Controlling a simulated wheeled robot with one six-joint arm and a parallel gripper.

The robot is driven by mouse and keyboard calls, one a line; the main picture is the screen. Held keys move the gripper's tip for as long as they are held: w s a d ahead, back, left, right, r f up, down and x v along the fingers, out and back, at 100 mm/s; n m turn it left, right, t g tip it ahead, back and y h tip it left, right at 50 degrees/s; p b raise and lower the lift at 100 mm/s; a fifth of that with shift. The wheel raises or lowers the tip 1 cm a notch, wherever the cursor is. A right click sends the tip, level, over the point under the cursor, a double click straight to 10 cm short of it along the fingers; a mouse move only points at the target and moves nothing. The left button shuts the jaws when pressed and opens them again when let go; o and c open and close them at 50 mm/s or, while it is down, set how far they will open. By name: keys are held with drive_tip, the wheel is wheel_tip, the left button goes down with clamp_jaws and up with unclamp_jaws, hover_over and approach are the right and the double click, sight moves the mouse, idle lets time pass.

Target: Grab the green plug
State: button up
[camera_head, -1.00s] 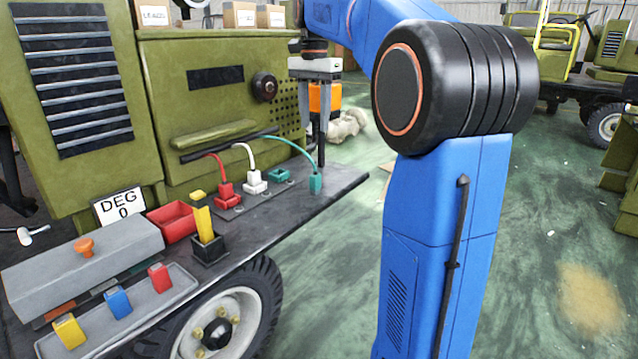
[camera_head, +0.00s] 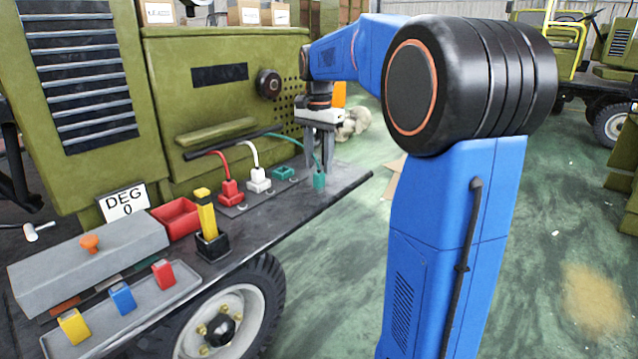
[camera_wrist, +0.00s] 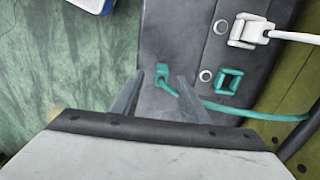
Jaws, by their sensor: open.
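The green plug (camera_head: 319,180) stands on the dark shelf at its right end, with a green cable rising from it. In the wrist view the green plug (camera_wrist: 162,71) shows just beyond and between the fingertips. My gripper (camera_head: 320,168) is open and points down over the plug, with a finger on each side in the picture. The gripper (camera_wrist: 158,80) also shows in the wrist view. I cannot tell whether a finger touches the plug. The green socket (camera_head: 284,173) is empty, left of the plug.
A white plug (camera_head: 258,180) and a red plug (camera_head: 231,193) sit in sockets to the left. The green cable (camera_wrist: 215,108) runs close by the right finger in the wrist view. The shelf (camera_head: 345,178) ends just right of the plug.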

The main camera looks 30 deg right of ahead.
sight(318, 173)
drive_tip(key=shift+w+f, duration=0.1)
drive_tip(key=shift+f, duration=2.3)
clamp_jaws()
drive_tip(key=shift+r, duration=0.1)
